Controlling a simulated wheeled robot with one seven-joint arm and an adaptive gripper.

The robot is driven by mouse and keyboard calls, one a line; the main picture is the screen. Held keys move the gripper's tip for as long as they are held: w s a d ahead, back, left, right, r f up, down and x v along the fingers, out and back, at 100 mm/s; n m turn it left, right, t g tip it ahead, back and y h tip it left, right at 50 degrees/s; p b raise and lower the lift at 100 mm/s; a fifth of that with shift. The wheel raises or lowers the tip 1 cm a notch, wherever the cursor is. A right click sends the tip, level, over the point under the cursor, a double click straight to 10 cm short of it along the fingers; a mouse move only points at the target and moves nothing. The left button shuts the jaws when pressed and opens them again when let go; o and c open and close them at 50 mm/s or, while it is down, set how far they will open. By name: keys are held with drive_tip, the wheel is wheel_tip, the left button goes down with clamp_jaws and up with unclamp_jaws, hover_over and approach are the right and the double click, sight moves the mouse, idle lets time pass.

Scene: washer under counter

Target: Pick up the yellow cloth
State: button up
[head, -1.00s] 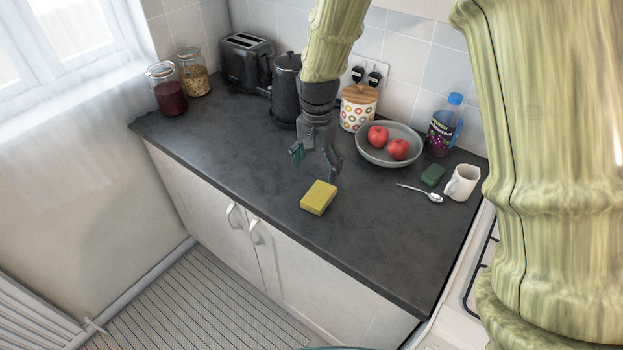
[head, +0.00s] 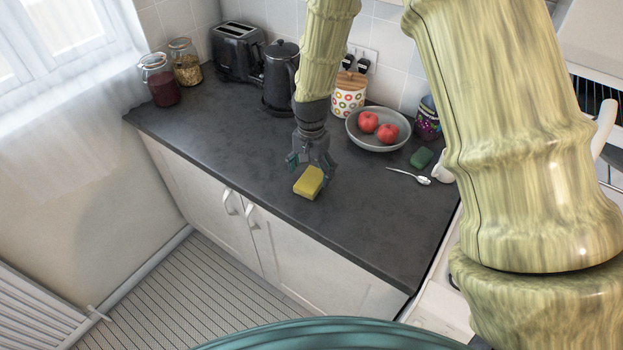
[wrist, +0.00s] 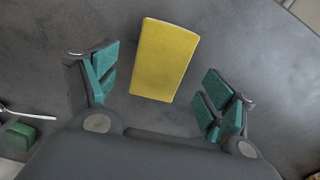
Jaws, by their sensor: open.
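The yellow cloth (head: 309,182) looks like a thick yellow block lying on the dark counter near its front edge. My gripper (head: 309,166) is open just above and behind it in the head view. In the wrist view the yellow cloth (wrist: 164,60) lies ahead of and between the two teal-padded fingers of my gripper (wrist: 160,98), with a gap on each side. Its near end reaches about level with the fingertips. Nothing is held.
A spoon (head: 410,175), a green block (head: 421,158) and a bowl (head: 378,144) with two red fruits stand to the right. A kettle (head: 281,78), toaster (head: 238,55) and jars (head: 160,80) stand at the back left. The counter left of the cloth is clear.

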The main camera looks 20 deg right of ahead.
sight(311, 180)
drive_tip(key=shift+s+f, duration=0.15)
drive_tip(key=shift+s, duration=0.1)
drive_tip(key=shift+w+f+p, duration=0.25)
drive_tip(key=shift+f+p, duration=0.05)
drive_tip(key=shift+f, duration=0.45)
drive_tip(key=shift+w+f+p, duration=0.2)
drive_tip(key=shift+f+p, duration=0.05)
drive_tip(key=shift+f, duration=0.45)
drive_tip(key=shift+s+r, duration=0.15)
drive_tip(key=shift+s, duration=0.15)
drive_tip(key=shift+w, duration=0.2)
drive_tip(key=c, duration=0.7)
drive_tip(key=shift+s, duration=0.15)
drive_tip(key=c, duration=0.4)
